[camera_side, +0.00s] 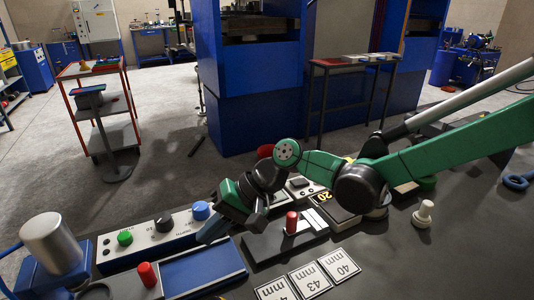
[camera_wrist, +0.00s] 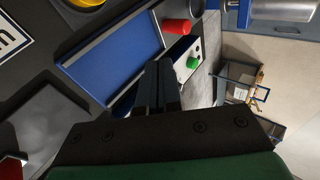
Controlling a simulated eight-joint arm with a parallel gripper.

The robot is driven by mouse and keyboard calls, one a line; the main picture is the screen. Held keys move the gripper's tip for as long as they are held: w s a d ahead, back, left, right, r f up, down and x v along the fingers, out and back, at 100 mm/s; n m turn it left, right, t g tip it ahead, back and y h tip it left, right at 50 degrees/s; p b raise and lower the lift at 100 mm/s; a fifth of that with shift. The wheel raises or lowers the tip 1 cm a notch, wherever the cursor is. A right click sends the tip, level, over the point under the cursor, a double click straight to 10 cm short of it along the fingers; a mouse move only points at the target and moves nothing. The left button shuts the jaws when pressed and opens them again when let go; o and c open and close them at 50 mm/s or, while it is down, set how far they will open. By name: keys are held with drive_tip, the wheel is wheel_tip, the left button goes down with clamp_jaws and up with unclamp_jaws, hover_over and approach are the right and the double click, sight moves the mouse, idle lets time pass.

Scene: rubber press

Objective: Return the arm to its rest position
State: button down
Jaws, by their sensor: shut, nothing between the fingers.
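My gripper (camera_side: 212,234) is at the end of my green and black arm, low over the work table. Its fingers point down and left, close to the control box and the blue tray. In the wrist view my gripper (camera_wrist: 164,72) shows its dark fingers together, with nothing held between them. My arm reaches in from the right and is bent at the elbow. The side view does not clearly show whether the fingertips touch anything.
A control box (camera_side: 153,242) with green, black and blue knobs stands beside the blue tray (camera_side: 208,272). Red-topped handles (camera_side: 148,274) (camera_side: 291,222), number cards (camera_side: 339,264) and a white knob (camera_side: 424,213) are on the table. The table's right front is mostly clear.

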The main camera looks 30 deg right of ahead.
drive_tip(key=s+d+r+t+h, duration=0.1)
drive_tip(key=s+d+h, duration=0.2)
drive_tip(key=d, duration=0.5)
drive_tip(key=s+d+r+n+t+h, duration=0.1)
drive_tip(key=s+d+r+t+h, duration=0.1)
drive_tip(key=d, duration=0.7)
drive_tip(key=s+d+r+n+t+h, duration=0.1)
drive_tip(key=s+d+h, duration=0.3)
drive_tip(key=d, duration=0.4)
drive_tip(key=shift+s+d+r+t, duration=0.2)
drive_tip(key=shift+d+r+t, duration=0.2)
drive_tip(key=shift+t, duration=0.2)
drive_tip(key=shift+a+r, duration=0.1)
